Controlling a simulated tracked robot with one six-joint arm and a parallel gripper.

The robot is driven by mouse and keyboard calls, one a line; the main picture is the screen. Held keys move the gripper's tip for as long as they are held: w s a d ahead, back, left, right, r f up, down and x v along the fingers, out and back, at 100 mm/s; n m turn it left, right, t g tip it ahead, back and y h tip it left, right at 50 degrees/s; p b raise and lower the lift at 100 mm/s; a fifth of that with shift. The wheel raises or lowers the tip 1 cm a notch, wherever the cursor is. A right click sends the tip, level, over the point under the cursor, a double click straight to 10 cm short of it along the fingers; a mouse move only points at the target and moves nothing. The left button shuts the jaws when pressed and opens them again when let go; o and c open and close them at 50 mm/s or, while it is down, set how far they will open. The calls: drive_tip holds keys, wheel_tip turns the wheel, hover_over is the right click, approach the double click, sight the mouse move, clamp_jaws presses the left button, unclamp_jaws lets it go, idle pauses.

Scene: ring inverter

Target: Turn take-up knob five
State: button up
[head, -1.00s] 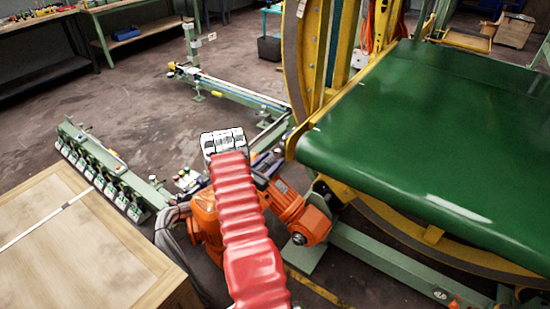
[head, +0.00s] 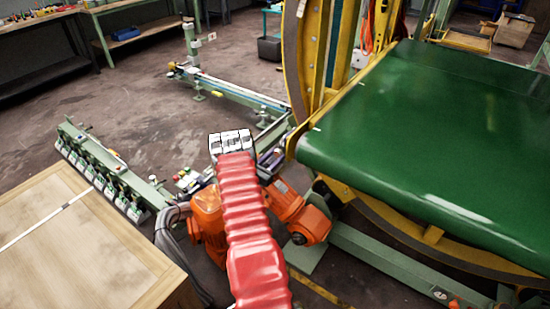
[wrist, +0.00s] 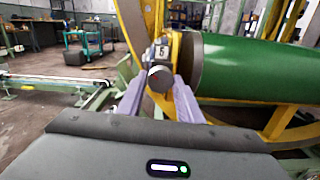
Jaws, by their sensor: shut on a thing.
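Take-up knob five (wrist: 160,79) is a dark grey round knob in the middle of the wrist view. A small plate marked 5 (wrist: 162,53) stands just above it. My gripper (wrist: 160,100) has its two pale purple fingers on either side of the knob, shut on it. In the head view my red-sleeved arm reaches forward to the machine's near left edge. The knob and most of the fingers are hidden there behind the arm's white end.
A green belt (head: 440,140) on a yellow ring frame (head: 309,60) fills the right side. An orange motor (head: 306,222) lies close beside my arm. A wooden crate (head: 95,250) stands at the lower left, with a green rail of several clamps (head: 95,170) behind it.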

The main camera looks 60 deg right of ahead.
drive_tip(key=c, duration=0.3)
drive_tip(key=shift+m, duration=0.4)
drive_tip(key=shift+m, duration=2.8)
drive_tip(key=o, duration=1)
drive_tip(key=shift+o, duration=0.2)
